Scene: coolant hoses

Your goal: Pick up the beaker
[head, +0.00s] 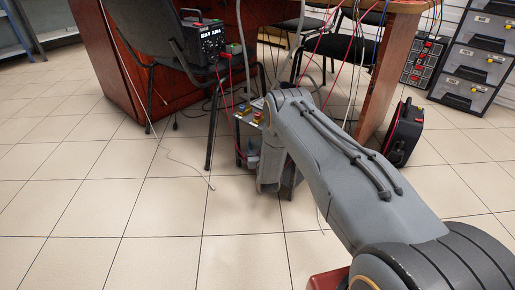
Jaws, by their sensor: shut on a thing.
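I cannot make out a beaker in the head view. My grey arm reaches from the lower right to the middle of the picture, then bends down in front of a low box-like unit under the desk. The jaws of my gripper cannot be picked out; the arm's far end and the clutter there hide them. Whatever is between the jaws does not show either.
A low unit with yellow and red parts (250,115) stands beyond my arm. A black chair (150,42) and a black instrument (204,42) are behind. A black-and-red case (404,132) stands right. Loose cables (180,158) trail across tiles; the left floor (90,200) is clear.

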